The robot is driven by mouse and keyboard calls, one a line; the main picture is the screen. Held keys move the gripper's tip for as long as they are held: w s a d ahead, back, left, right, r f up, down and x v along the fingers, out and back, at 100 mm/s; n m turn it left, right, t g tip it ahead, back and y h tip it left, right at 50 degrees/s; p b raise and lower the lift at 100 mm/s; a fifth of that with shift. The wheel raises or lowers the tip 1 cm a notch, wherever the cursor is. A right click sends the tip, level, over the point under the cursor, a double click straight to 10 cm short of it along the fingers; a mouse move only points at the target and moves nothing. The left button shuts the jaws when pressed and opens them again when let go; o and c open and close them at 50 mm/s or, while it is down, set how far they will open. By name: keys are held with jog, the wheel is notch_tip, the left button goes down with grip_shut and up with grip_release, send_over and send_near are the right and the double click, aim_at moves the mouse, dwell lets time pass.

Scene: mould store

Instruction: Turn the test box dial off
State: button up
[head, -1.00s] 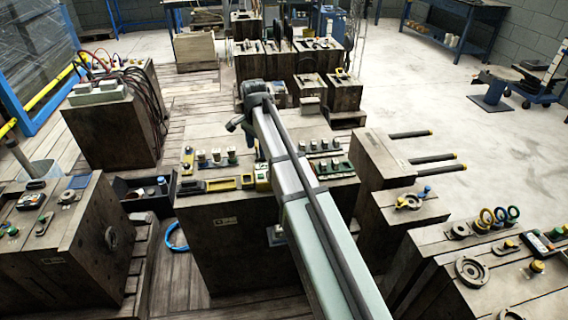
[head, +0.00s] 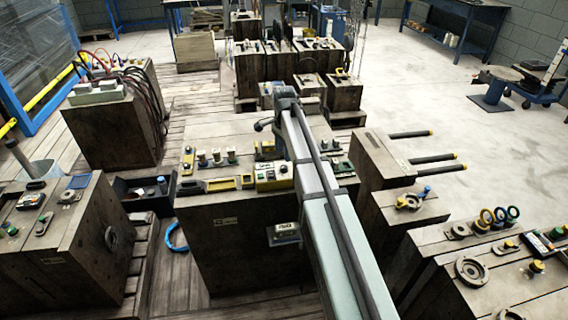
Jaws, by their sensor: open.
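A yellow box (head: 272,178) lies on the front edge of the middle block's top and looks like the test box. It has a pale face with small dark details; its dial setting is too small to read. My arm comes in from the lower right and passes just right of the box. My gripper (head: 266,152) points down just behind the box, partly hidden by my arm. It is open, and its fingertips are hard to make out. I see no contact with the box.
The middle block (head: 225,245) also bears a yellow level-like bar (head: 221,185) and several small metal pieces left of the gripper. A grey device (head: 284,233) is on its front face.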

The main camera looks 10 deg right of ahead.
aim_at(284, 166)
jog(key=shift+f, duration=3.05)
jog(key=shift+c, duration=0.4)
grip_shut()
